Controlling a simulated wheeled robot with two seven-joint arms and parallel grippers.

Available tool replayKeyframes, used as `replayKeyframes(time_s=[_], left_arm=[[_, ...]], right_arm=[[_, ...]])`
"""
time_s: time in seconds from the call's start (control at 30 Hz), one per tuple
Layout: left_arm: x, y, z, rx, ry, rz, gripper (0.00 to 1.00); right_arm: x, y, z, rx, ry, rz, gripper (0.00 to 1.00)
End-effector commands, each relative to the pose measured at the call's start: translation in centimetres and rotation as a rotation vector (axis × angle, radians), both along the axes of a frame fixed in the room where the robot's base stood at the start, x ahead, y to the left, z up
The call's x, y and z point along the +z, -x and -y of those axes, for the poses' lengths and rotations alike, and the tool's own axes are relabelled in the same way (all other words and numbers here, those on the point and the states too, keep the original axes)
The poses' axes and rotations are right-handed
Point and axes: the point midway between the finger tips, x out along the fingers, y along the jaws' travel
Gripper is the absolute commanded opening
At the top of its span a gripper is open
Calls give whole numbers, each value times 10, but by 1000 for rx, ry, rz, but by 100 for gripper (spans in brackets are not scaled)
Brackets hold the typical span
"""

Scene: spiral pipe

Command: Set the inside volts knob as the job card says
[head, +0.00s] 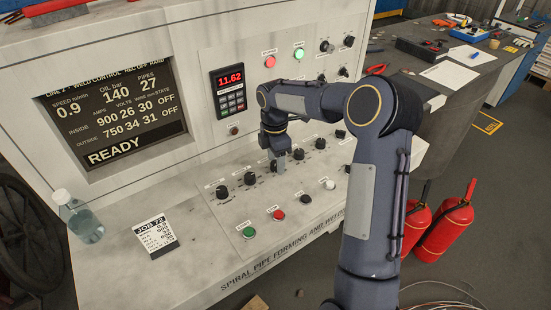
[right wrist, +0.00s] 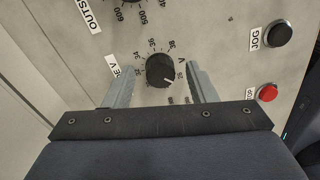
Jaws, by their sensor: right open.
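The inside volts knob (right wrist: 160,71) is black and round, with a white mark pointing to the lower right on its printed V scale. In the right wrist view it stands between the two fingers of my right gripper (right wrist: 160,86), with gaps at both sides. The label beside it is partly hidden by a finger. In the head view my right gripper (head: 278,166) points down into the knob row and hides this knob. The job card (head: 155,237), headed JOB 72, lies on the console; its small lines are hard to read. The display (head: 118,113) shows inside volts 26. My left gripper is out of view.
Other black knobs (head: 222,191) stand close on both sides in the row. Nearer are a green button (head: 248,231) and a red button (head: 277,214). A bottle (head: 80,221) stands at the left. A keypad (head: 230,92) reading 11.62 is on the upright panel.

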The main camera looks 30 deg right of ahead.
Motion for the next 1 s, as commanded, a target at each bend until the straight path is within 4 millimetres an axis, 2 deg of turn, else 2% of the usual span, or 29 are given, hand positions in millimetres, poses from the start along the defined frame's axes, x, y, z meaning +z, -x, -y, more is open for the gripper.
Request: replayKeyframes(time_s=[0.2,0.23,0.57,0.8,1.0], left_arm=[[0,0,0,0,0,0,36],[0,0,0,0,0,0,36],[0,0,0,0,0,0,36],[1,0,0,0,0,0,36],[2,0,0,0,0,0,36]], right_arm=[[-1,0,0,-1,0,0,51],[-1,0,0,-1,0,0,49],[0,0,0,-1,0,0,7],[0,0,0,-23,0,0,7],[0,0,1,-112,1,1,7]])
